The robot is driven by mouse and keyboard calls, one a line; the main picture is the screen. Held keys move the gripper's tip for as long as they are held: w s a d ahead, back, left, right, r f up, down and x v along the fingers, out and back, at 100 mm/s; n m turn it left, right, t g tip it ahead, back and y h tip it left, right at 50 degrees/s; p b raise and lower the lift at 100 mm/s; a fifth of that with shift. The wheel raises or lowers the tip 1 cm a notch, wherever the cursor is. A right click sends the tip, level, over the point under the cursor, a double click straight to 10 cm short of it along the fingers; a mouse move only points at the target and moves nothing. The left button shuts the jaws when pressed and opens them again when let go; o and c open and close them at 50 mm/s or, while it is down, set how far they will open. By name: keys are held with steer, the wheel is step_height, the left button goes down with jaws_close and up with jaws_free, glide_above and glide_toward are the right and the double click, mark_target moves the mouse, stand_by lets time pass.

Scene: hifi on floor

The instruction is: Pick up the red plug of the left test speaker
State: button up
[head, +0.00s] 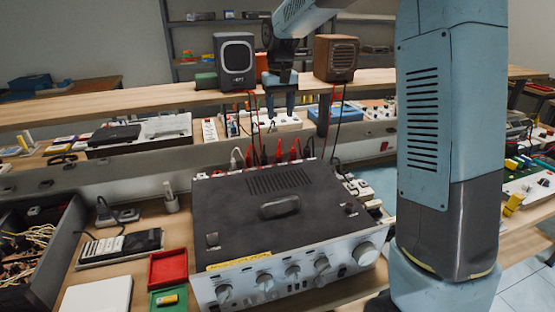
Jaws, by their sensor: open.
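The left test speaker (236,62) is a grey box on the wooden shelf, with thin red and black leads hanging down from it. Several red plugs (264,156) stand in a row along the rear edge of the amplifier (300,192), among white and black ones. I cannot tell surely which red plug ends the left speaker's lead. My gripper (281,108) is open, pointing down, in front of the shelf between the two speakers. It appears above the plug row and apart from it, with nothing visible between its fingers.
A brown speaker (336,58) stands to the right on the shelf (150,100). Leads (338,115) hang below it. Red (168,267) and green (166,299) trays lie left of the amplifier. A power strip (210,131) and other devices crowd the bench behind.

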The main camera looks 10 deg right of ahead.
mark_target(279, 153)
step_height(279, 153, down, 14)
steer(key=shift+w+a+f, duration=0.1)
steer(key=shift+w+a, duration=0.05)
stand_by(0.7)
steer(key=shift+c, duration=0.5)
jaws_close()
